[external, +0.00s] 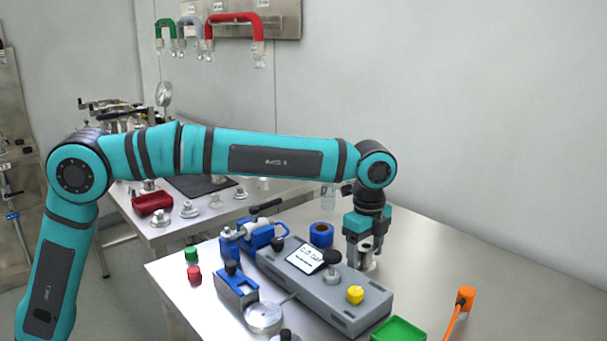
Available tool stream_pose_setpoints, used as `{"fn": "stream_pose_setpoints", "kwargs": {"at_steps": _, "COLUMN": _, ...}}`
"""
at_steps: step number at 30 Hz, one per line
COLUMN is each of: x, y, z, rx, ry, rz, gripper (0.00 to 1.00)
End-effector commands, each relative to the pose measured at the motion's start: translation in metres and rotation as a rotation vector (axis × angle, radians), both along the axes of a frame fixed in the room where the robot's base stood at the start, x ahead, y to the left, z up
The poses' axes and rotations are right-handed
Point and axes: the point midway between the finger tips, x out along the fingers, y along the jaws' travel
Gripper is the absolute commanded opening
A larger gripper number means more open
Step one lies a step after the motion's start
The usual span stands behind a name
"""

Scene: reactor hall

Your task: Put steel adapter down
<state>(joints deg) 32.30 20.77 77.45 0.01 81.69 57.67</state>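My gripper (366,250) points straight down at the steel table (450,270), behind the grey block with the display. A small silvery part, which looks like the steel adapter (368,265), is between and just below the fingertips, at or very near the table top. The fingers hide much of it. I cannot tell whether the fingers press on it or stand apart from it.
Close by are a blue ring (321,235), the grey block (325,290) with a yellow knob (355,294), and blue clamps (236,288). A green tray (399,330) and an orange-handled tool (461,306) lie in front. The table's right side is largely clear.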

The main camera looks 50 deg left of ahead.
Motion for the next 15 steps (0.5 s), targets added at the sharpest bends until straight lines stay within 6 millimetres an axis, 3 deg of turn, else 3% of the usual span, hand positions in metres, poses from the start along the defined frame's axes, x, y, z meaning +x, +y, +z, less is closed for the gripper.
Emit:
{"fn": "stream_pose_setpoints", "kwargs": {"at_steps": 8, "x": 0.0, "y": 0.0, "z": 0.011, "rx": -0.001, "ry": -0.002, "rz": 0.0, "gripper": 0.68}}
{"fn": "stream_pose_setpoints", "kwargs": {"at_steps": 15, "x": 0.001, "y": 0.0, "z": 0.053, "rx": -0.002, "ry": -0.003, "rz": 0.0, "gripper": 0.68}}
